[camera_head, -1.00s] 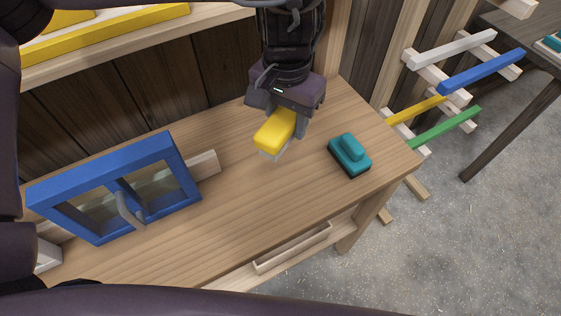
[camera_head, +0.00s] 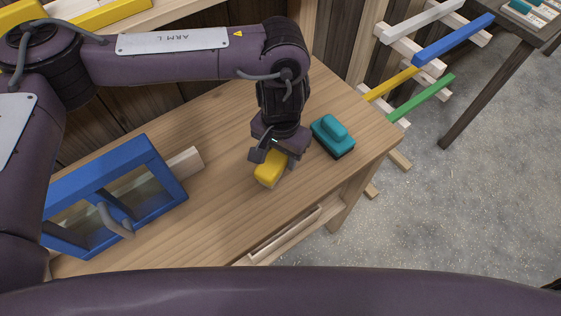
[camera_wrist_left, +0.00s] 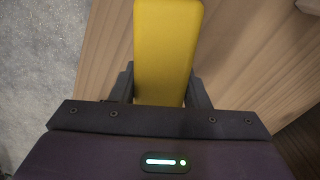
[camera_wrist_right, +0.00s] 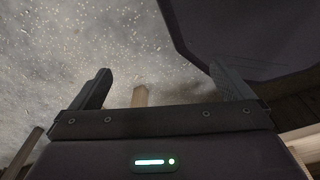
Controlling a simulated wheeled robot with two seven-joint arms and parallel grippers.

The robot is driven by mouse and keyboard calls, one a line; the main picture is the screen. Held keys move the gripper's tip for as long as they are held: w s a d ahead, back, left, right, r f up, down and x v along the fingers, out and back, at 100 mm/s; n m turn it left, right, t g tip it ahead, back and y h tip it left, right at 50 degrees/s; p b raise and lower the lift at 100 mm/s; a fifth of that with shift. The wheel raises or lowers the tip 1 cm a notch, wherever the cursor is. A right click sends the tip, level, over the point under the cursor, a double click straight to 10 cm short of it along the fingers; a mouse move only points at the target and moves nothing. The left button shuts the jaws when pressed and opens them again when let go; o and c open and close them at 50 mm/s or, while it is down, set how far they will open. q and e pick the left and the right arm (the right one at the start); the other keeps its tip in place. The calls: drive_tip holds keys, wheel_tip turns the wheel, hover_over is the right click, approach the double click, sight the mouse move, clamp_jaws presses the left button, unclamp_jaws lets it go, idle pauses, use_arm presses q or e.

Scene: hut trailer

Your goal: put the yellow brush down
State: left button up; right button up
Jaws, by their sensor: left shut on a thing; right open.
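The yellow brush (camera_head: 268,171) is held by my left gripper (camera_head: 278,158) over the wooden workbench (camera_head: 225,210), near its front edge. In the left wrist view the brush (camera_wrist_left: 167,45) lies between the two fingers (camera_wrist_left: 160,88), which are shut on it. Its underside is mostly hidden, and I cannot tell whether it touches the bench top. My right gripper (camera_wrist_right: 163,85) shows only in the right wrist view, with its fingers apart and nothing between them, facing the grey floor.
A teal brush (camera_head: 333,136) stands on the bench just right of my left gripper. A blue-framed window (camera_head: 115,195) lies at the left. A rack with coloured bars (camera_head: 420,95) stands beyond the right end.

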use_arm(q)
wheel_tip(320, 180, down, 4)
drive_tip(key=shift+s+r, duration=0.1)
drive_tip(key=shift+r, duration=0.1)
drive_tip(key=shift+f, duration=0.4)
use_arm(e)
drive_tip(key=shift+s+a+r, duration=0.25)
drive_tip(key=shift+s+a, duration=0.05)
drive_tip(key=shift+s, duration=0.35)
drive_tip(key=shift+d, duration=0.15)
use_arm(q)
drive_tip(key=o, duration=0.9)
drive_tip(key=shift+f, duration=0.15)
use_arm(e)
drive_tip(key=shift+d, duration=0.15)
